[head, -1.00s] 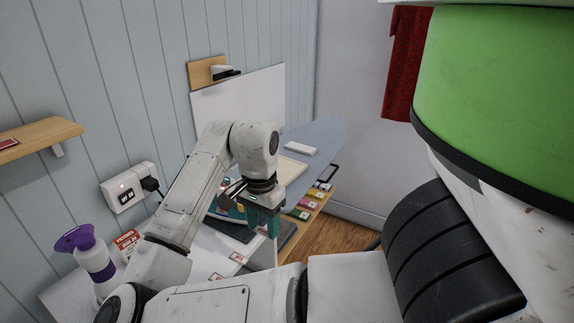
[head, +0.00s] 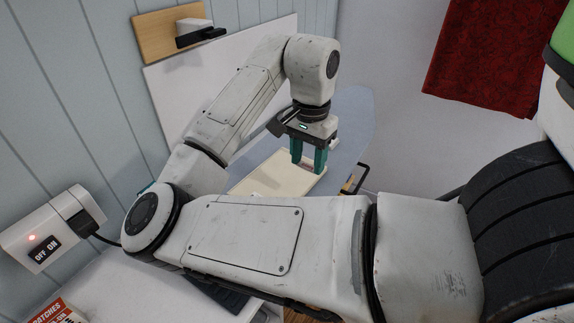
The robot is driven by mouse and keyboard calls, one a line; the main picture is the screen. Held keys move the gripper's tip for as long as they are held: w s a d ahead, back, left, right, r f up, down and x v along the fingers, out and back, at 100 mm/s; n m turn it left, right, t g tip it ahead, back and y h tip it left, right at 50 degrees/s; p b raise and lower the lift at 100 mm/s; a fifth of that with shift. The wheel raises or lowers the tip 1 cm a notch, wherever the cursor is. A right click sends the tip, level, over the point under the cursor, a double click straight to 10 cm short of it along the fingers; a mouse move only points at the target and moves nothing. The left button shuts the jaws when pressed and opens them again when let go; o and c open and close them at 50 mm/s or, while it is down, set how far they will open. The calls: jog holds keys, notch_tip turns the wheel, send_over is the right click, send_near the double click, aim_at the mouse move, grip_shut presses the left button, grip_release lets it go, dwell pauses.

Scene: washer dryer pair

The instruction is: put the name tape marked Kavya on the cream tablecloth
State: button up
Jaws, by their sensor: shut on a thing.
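The cream tablecloth (head: 272,176) appears as a flat cream rectangle on the blue-grey ironing board (head: 352,112). My gripper (head: 308,166) points down with its teal fingers over the right part of the cream rectangle. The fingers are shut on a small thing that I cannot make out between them. Whether the fingertips touch the cloth is hard to tell. No tape marked Kavya can be read in this view.
A white board (head: 220,75) leans at the wall behind my arm. A socket with a plug (head: 52,228) is at the left. A dark red cloth (head: 495,55) hangs at the right. A yellow-and-black item (head: 352,180) lies beyond my arm, partly hidden.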

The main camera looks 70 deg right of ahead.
jog(key=w+d+f, duration=0.4)
jog(key=w+d, duration=0.1)
jog(key=d, duration=0.1)
send_over(283, 174)
jog(key=f, duration=0.4)
jog(key=shift+s+a+f, duration=0.15)
jog(key=shift+s+a, duration=0.2)
jog(key=shift+w+d+f, duration=0.25)
jog(key=shift+f, duration=1.85)
